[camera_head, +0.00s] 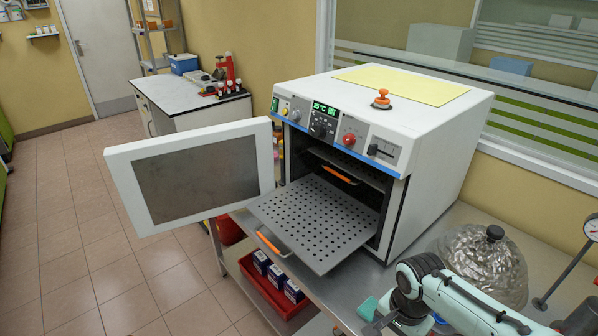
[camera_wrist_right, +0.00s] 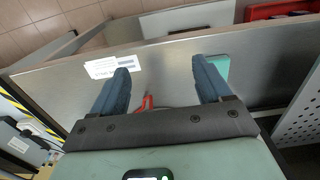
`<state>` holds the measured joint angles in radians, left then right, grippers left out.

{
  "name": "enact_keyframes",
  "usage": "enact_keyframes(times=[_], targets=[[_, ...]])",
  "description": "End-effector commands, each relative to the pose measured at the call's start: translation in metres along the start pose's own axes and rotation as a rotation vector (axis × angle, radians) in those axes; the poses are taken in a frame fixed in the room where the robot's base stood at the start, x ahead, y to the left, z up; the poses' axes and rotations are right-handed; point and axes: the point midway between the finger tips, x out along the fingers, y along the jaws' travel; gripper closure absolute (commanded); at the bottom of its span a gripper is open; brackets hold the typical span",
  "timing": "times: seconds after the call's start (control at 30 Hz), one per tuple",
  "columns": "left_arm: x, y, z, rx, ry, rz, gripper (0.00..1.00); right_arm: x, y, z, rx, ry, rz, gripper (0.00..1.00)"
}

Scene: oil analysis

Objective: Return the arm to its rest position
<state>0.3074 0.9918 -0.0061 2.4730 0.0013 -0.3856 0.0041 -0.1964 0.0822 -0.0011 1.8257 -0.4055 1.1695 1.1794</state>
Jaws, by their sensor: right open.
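My right arm (camera_head: 450,298) comes in from the lower right of the head view, beside the oven. My right gripper (camera_wrist_right: 160,72) is open in the wrist view, with its two blue fingers apart and nothing held between them. It is over the metal table (camera_wrist_right: 170,65) near its edge. In the head view the gripper is low at the bottom edge and partly cut off. My left gripper is not in view.
The white oven (camera_head: 440,125) has its door (camera_head: 190,170) swung open and a perforated tray (camera_head: 315,215) pulled out. A red bin (camera_head: 270,285) holds boxes below the table.

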Motion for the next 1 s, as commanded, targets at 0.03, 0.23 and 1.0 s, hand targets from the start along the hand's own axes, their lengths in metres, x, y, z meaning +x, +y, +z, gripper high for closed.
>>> enact_keyframes(times=[0.03, 0.23, 1.0], targets=[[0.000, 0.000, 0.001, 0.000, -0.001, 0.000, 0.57, 0.011, -0.002, 0.001, -0.016, -0.013, 0.005, 0.22], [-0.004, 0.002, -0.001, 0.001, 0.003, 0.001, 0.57, 0.123, -0.016, 0.025, -0.201, -0.137, -0.042, 0.22], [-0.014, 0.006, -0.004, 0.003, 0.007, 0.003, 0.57, 0.372, 0.112, 0.191, -0.508, -0.262, -0.220, 0.22]])
